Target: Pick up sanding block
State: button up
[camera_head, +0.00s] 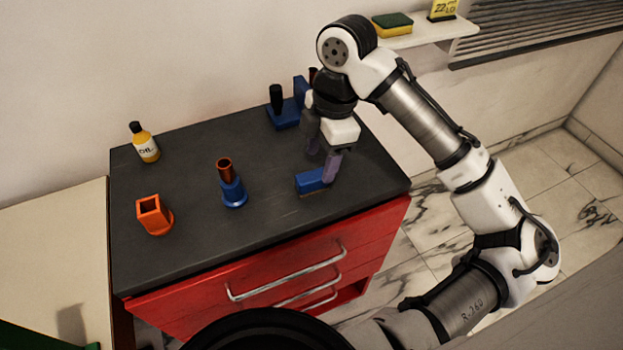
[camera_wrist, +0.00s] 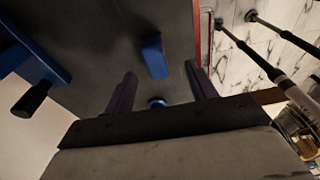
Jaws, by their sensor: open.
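The sanding block, which I take to be the small blue block with a thin tan underside (camera_head: 311,181), lies on the dark top of the red cabinet. In the wrist view the blue block (camera_wrist: 153,57) lies beyond the fingertips, roughly centred between them. My gripper (camera_head: 322,168) is open and points down at the block. In the head view one finger overlaps the block's right end; I cannot tell whether they touch. In the wrist view both fingers of my gripper (camera_wrist: 161,82) are apart, with nothing held between them.
A blue stand with a brown tube (camera_head: 232,190), an orange square holder (camera_head: 154,215) and an oil bottle (camera_head: 145,142) stand to the left. A blue fixture with a dark handle (camera_head: 283,113) is behind. A sponge (camera_head: 392,24) lies on the wall shelf.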

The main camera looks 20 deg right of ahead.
aim_at(312, 176)
jog(key=shift+w+a+f+p, duration=0.15)
jog(key=shift+a+f+p, duration=0.1)
jog(key=shift+f, duration=0.85)
jog(key=shift+w+a+f+p, duration=0.1)
jog(key=shift+a+f+p, duration=0.15)
jog(key=shift+f, duration=0.85)
jog(key=shift+w+a+f+p, duration=0.15)
jog(key=shift+a+f, duration=0.1)
jog(key=shift+f, duration=0.85)
jog(key=shift+c, duration=0.5)
jog(key=c, duration=1)
